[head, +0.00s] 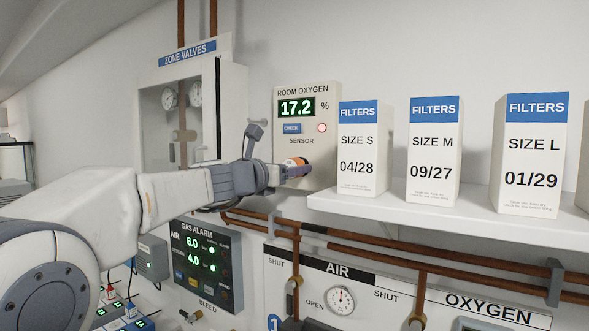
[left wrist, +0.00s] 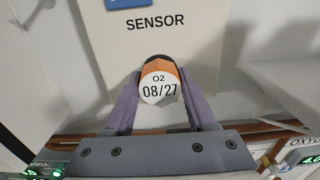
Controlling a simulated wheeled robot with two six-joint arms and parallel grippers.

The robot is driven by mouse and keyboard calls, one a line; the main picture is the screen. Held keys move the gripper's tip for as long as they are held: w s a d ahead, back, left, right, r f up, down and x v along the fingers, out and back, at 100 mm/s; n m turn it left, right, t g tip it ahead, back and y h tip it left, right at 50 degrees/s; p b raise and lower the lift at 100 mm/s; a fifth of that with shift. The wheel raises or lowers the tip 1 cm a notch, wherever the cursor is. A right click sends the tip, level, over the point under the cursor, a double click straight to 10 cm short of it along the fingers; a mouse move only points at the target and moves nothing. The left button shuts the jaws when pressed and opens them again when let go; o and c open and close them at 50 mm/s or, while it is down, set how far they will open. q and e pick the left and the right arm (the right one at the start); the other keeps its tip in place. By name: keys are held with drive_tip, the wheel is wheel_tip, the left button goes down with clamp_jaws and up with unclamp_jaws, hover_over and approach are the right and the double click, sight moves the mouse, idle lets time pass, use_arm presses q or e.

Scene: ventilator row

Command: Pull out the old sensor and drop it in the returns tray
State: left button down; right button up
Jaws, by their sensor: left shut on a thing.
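The old sensor (left wrist: 159,84) is a short cylinder with an orange side and a white face reading "O2 08/27". It sits at the room oxygen panel (head: 308,101), below the word SENSOR, and also shows in the head view (head: 297,163). My left gripper (left wrist: 160,100) has one finger on each side of the sensor and is shut on it; in the head view the gripper (head: 285,172) reaches the panel from the left. I cannot tell whether the sensor is still seated in its socket. The returns tray is not recognisable in these views. My right gripper is not in view.
A white shelf (head: 420,212) with filter boxes stands close to the right of the panel. The zone valves cabinet (head: 180,130) is behind my left arm. Below are the gas alarm box (head: 205,262), copper pipes (head: 400,258) and the air panel (head: 350,295).

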use_arm(q)
drive_tip(key=b+v, duration=0.2)
drive_tip(key=v, duration=0.5)
idle(1.4)
